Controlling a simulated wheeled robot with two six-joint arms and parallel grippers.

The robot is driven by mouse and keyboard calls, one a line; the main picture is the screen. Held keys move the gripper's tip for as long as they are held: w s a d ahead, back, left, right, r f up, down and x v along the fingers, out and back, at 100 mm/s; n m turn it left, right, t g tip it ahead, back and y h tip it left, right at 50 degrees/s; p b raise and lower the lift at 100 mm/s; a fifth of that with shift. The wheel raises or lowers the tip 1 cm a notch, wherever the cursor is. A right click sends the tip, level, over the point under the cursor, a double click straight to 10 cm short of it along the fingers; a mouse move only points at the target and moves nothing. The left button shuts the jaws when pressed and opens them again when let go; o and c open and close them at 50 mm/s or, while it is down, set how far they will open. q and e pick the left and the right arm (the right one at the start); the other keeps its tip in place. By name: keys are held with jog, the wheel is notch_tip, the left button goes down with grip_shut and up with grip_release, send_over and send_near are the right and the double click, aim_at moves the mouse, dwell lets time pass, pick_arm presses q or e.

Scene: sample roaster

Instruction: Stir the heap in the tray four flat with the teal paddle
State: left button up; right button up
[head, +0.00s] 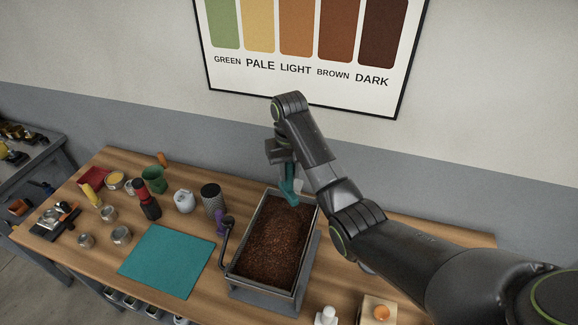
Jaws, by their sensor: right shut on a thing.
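The tray (310,240) is a grey metal box near the middle of the wooden table. It holds a heap of brown grains (266,243) that covers its floor; how level the heap lies is hard to tell. My right gripper (284,165) is above the tray's far end and is shut on the teal paddle (289,190). The paddle points downward, its lower end over the far right part of the tray. I cannot tell whether the paddle touches the grains. My left gripper does not show.
A crank handle (226,236) stands at the tray's left side. A teal mat (167,260) lies left of it. Jars, a dark mesh cylinder (212,199) and a green cup (154,179) stand at the back left. A wooden block with an orange knob (379,312) is at front right.

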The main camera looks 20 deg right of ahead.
aim_at(289, 192)
jog(key=shift+f, duration=0.5)
jog(key=shift+s+f, duration=0.1)
jog(key=shift+f, duration=0.3)
notch_tip(289, 192, down, 4)
jog(key=shift+r+b, duration=0.25)
jog(key=shift+b, duration=0.35)
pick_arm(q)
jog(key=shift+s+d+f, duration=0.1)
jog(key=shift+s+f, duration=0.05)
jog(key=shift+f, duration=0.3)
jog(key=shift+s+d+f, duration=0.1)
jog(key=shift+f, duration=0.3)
pick_arm(e)
jog(key=shift+f, duration=0.85)
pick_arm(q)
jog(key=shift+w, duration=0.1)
pick_arm(e)
jog(key=shift+a, duration=0.1)
pick_arm(q)
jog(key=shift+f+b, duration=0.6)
jog(key=shift+b, duration=0.2)
pick_arm(e)
jog(key=w+a, duration=0.2)
jog(key=a, duration=0.1)
jog(key=shift+w, duration=0.1)
